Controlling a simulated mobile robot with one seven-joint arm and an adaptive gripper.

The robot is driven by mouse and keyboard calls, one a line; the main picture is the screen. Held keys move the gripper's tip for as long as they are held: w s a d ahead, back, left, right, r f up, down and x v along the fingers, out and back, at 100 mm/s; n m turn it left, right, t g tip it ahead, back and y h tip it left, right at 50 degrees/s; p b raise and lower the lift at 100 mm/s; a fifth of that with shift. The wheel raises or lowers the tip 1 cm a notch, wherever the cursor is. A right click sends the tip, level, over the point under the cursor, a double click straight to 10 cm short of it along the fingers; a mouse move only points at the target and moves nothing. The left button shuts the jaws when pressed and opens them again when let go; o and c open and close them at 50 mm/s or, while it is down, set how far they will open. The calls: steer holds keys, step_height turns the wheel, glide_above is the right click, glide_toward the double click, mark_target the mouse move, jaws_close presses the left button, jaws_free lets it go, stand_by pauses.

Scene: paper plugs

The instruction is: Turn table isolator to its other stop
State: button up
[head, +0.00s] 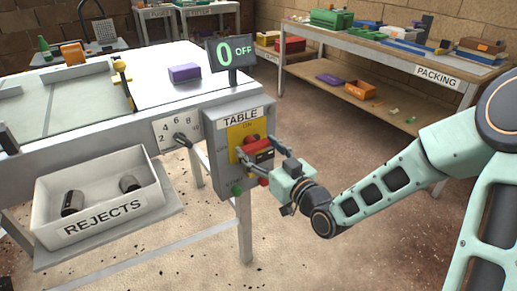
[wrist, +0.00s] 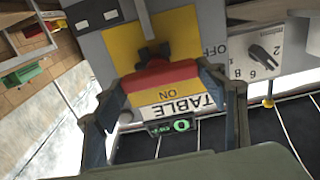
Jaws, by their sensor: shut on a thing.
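The table isolator is a red handle (head: 257,146) on a yellow plate in a grey box (head: 220,132) labelled TABLE, at the table's front corner. My gripper (head: 268,153) is shut on the handle, reaching in from the right. It also shows in the wrist view (wrist: 165,85). The display (head: 231,52) above reads 0 OFF.
A numbered dial (head: 180,137) is just left of the box. Green and red buttons sit low on the box. A REJECTS tray (head: 48,212) with dark cylinders hangs at the left. A purple block (head: 185,72) lies on the table. A packing bench (head: 385,62) stands behind; the floor between is clear.

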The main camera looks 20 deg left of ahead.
steer(key=shift+m, duration=0.4)
steer(key=m+p, duration=0.2)
steer(key=m, duration=0.1)
steer(key=shift+d+m, duration=0.1)
steer(key=shift+m, duration=0.2)
steer(key=m+p, duration=0.2)
steer(key=m, duration=0.2)
steer(key=shift+w+m, duration=0.1)
steer(key=shift+m, duration=0.2)
steer(key=m+p, duration=0.1)
steer(key=m, duration=0.3)
steer(key=shift+d+f+p, duration=0.1)
steer(key=shift+p, duration=0.25)
steer(key=shift+f+m+p, duration=0.15)
steer(key=shift+m+p, duration=0.5)
steer(key=shift+m, duration=1.85)
steer(key=o, duration=1.2)
steer(key=shift+c, duration=0.2)
